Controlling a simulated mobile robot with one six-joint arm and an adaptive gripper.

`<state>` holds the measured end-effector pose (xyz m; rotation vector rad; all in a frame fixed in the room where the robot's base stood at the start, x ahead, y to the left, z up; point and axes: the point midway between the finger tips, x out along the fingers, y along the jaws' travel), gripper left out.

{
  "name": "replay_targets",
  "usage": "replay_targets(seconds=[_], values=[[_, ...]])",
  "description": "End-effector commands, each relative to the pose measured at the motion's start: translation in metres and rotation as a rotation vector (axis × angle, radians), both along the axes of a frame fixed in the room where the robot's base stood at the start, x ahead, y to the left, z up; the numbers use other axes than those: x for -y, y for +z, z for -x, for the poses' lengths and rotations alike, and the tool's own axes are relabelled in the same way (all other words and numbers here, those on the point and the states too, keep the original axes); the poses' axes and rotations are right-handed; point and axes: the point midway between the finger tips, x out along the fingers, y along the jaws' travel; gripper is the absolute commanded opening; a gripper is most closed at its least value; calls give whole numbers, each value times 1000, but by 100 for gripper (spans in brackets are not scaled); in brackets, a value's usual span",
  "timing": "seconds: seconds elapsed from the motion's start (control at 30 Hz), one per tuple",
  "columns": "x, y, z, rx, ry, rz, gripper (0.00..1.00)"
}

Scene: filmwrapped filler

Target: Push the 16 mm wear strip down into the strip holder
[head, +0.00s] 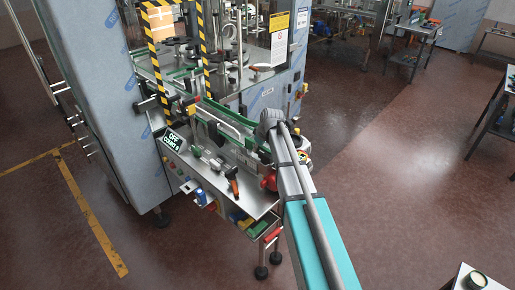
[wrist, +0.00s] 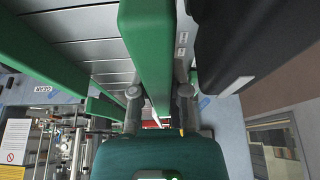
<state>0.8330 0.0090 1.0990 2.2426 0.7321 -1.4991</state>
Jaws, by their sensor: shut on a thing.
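A long green bar, which looks like the wear strip (wrist: 148,45), runs down the middle of the wrist view. My gripper (wrist: 160,95) has a grey finger on each side of it and is shut on it. In the head view my grey wrist (head: 272,120) is over the right end of the conveyor, and my fingers are hidden there. I cannot pick out the strip holder for certain, nor tell whether the strip is seated in it.
Another green rail (wrist: 45,60) runs left of the strip over grey metal slats (wrist: 95,50). A large dark part (wrist: 255,40) is close at upper right. In the head view, an orange-and-black hand tool (head: 232,184) lies on the steel bench left of my arm.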

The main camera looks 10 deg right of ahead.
Motion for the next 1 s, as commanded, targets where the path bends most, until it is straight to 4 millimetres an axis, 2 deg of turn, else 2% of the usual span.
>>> replay_targets(seconds=[0.9, 0.93, 1.0], values=[[0, -17, 0, 0, 0, 0, 0], [0, -16, 0, 0, 0, 0, 25], [0, -16, 0, 0, 0, 0, 38]])
